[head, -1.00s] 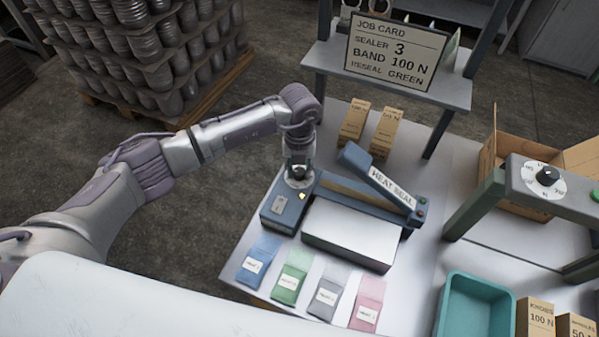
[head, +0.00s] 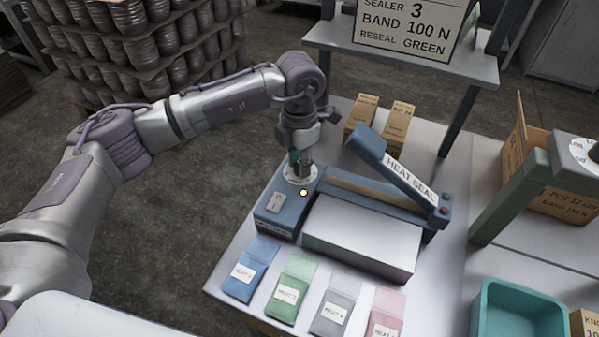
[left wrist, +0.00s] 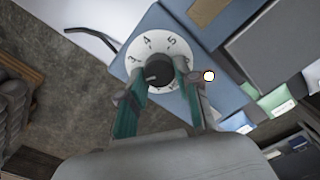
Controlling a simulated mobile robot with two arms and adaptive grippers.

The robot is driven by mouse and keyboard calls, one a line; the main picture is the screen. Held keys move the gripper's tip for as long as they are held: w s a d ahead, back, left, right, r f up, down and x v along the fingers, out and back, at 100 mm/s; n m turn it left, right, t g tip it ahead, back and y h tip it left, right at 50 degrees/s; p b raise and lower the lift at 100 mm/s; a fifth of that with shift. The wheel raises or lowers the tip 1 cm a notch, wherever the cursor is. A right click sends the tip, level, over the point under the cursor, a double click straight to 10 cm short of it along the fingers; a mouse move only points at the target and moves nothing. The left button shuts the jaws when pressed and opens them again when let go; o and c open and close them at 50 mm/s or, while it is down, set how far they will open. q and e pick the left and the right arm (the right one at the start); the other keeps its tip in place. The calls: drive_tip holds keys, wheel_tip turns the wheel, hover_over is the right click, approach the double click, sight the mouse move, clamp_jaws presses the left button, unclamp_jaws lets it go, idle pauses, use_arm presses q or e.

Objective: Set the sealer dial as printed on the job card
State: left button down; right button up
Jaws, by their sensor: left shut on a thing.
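The job card (head: 415,27) on the shelf reads SEALER 3, BAND 100 N, RESEAL GREEN; its top is cut off. The blue heat sealer (head: 275,222) stands on the bench with its arm raised. Its white dial (head: 312,183) is partly hidden by my left gripper (head: 301,166). In the left wrist view the dial plate (left wrist: 147,42) shows numbers including 3, 4 and 5 around a black knob (left wrist: 155,69). My left gripper (left wrist: 155,76) has its teal fingers shut on the knob. I cannot surely read the knob's setting. My right gripper is not in view.
Blue, green, grey and pink packets (head: 290,290) lie in front of the sealer. Two small cartons (head: 394,127) stand behind it. A teal tray (head: 482,300) and an open carton (head: 520,150) are at the right.

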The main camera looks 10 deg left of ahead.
use_arm(q)
drive_tip(key=m+b, duration=0.3)
drive_tip(key=shift+w+f+b, duration=0.1)
drive_tip(key=shift+f+b, duration=0.1)
drive_tip(key=shift+b, duration=0.1)
drive_tip(key=shift+r+m+b, duration=0.2)
drive_tip(key=shift+m+b, duration=1)
drive_tip(key=shift+m, duration=0.6)
drive_tip(key=c, duration=0.8)
unclamp_jaws()
wheel_tip(320, 180, up, 12)
